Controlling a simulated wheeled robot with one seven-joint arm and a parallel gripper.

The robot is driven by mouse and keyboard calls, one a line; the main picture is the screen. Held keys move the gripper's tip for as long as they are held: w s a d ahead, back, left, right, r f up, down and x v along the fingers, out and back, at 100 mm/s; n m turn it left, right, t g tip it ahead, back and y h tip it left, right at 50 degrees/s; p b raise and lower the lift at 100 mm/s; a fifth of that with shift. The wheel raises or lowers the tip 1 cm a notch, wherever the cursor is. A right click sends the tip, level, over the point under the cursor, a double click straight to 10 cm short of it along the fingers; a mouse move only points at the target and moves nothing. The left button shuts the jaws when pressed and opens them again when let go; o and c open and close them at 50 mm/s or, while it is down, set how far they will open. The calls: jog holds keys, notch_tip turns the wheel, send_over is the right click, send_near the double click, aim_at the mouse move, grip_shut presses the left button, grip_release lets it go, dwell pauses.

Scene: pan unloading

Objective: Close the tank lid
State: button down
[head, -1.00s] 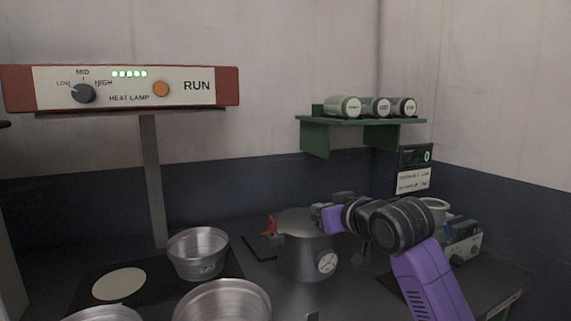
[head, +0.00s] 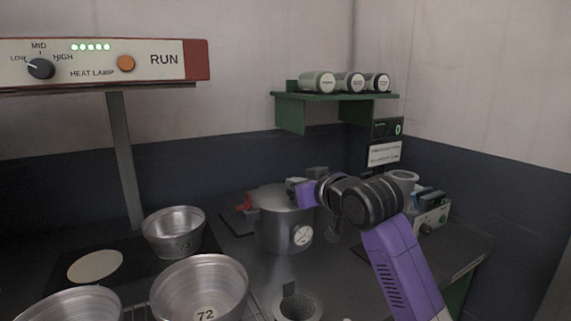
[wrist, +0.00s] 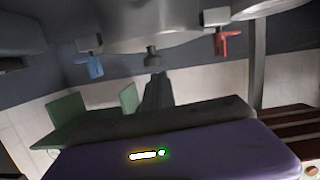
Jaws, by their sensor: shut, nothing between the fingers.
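The metal tank (head: 281,232) stands on the counter in the middle of the head view, with a white round dial on its front. Its lid (head: 268,194) looks flat on top, but my gripper hides the right side, so I cannot tell if it is fully seated. A red clamp (head: 247,202) is at the tank's left edge. The wrist view shows the red clamp (wrist: 227,42) and a blue clamp (wrist: 90,64) beside a pale curved metal surface. My gripper (head: 294,188) is shut and empty at the tank's upper right edge; contact is unclear.
Several metal pans, including one marked 72 (head: 200,290), stand at the left and front. A green shelf with canisters (head: 335,97) is on the wall behind. A grey device (head: 430,218) stands at the right.

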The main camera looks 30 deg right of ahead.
notch_tip(320, 180, up, 3)
jog(key=shift+a+r+p, duration=0.1)
jog(key=shift+r+p, duration=0.05)
jog(key=shift+p, duration=0.85)
jog(key=v, duration=1)
